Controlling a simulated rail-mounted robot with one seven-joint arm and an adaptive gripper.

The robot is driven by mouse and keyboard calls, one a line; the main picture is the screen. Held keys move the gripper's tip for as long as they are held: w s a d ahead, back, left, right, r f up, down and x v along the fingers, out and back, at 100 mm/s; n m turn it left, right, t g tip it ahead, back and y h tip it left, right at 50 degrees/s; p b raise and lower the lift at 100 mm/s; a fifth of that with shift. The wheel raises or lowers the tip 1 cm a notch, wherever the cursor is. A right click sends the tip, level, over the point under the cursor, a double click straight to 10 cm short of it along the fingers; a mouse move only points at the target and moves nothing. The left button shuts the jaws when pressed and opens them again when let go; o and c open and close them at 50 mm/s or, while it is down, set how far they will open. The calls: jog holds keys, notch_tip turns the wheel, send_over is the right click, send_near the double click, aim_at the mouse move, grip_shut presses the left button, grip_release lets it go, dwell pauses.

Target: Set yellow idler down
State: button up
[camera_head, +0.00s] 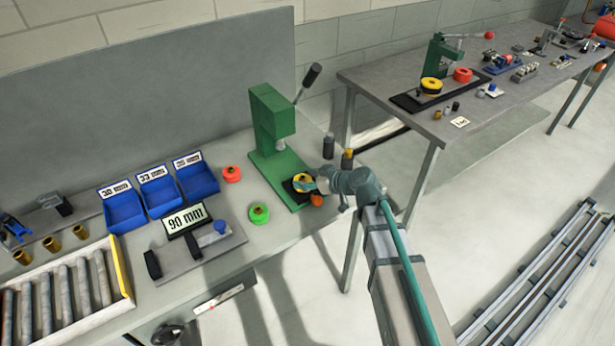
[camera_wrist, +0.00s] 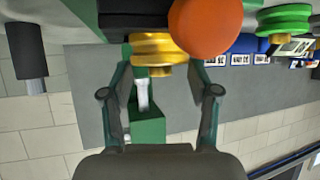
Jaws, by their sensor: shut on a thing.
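The yellow idler (camera_head: 302,179) is at the black base of the green press (camera_head: 272,125) in the head view. In the wrist view, the yellow idler (camera_wrist: 152,47) lies between my fingertips. My gripper (camera_head: 314,184) is shut on it, reaching in from the right. The gripper (camera_wrist: 160,60) also shows in the wrist view, one finger on either side of the idler. Whether the idler's underside touches the black base (camera_wrist: 130,20) cannot be told.
An orange round piece (camera_head: 317,200) is very close to my gripper. Dark and yellow-topped cylinders (camera_head: 347,160) stand behind my gripper. Blue bins (camera_head: 158,195) and a 90 mm sign (camera_head: 186,219) are farther left.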

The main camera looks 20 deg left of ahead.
jog(key=shift+f+b, duration=0.15)
jog(key=shift+b, duration=0.2)
jog(key=o, duration=1.5)
